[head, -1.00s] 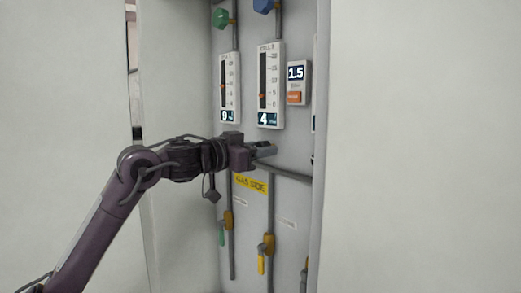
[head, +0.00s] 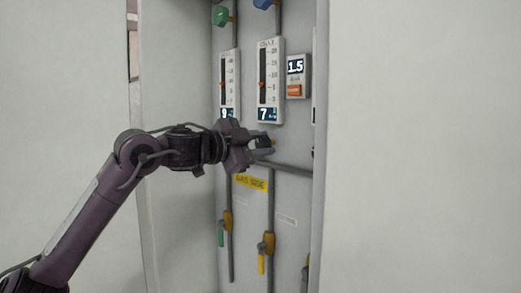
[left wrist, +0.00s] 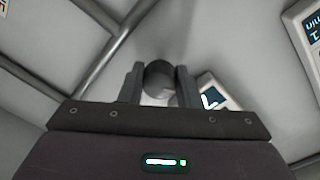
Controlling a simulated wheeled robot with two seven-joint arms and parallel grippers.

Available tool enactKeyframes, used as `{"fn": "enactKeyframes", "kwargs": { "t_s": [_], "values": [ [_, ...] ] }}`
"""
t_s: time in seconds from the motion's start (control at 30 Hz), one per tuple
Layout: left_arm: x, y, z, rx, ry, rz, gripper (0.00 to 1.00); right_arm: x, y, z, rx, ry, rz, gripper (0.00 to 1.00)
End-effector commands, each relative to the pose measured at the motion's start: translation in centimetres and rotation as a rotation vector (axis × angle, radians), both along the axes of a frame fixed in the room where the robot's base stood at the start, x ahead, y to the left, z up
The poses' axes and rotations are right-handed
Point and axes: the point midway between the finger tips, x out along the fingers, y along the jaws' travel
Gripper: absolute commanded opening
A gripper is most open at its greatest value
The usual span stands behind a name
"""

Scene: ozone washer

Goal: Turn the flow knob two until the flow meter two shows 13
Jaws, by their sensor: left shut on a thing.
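Flow meter two (head: 270,80) is the right-hand tall white gauge in the head view, and its display (head: 268,114) reads 7. My left gripper (head: 262,143) is just below this meter. In the left wrist view its two fingers (left wrist: 160,85) are shut on a dark round knob (left wrist: 160,74), with one finger on each side. The gripper is rolled relative to the panel. In the head view the knob is mostly hidden by the fingers. My right gripper is in neither view.
The left-hand meter (head: 229,84) reads 9. A small box (head: 298,76) shows 1.5 above an orange button. Pipes with a yellow-handled valve (head: 262,255) and a green-handled valve (head: 221,233) run below. White cabinet walls flank the recess closely.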

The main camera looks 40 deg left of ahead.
Motion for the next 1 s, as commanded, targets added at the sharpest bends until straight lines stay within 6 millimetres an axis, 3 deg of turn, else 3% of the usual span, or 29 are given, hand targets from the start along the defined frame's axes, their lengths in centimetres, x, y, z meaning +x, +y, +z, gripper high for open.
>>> {"fn": "enactKeyframes", "kwargs": {
  "t_s": [1.0],
  "values": [
    [0.0, -0.1, -0.2, 0.965, -0.078, -0.001, 0.07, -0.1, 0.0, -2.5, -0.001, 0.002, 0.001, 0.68]
  ]
}}
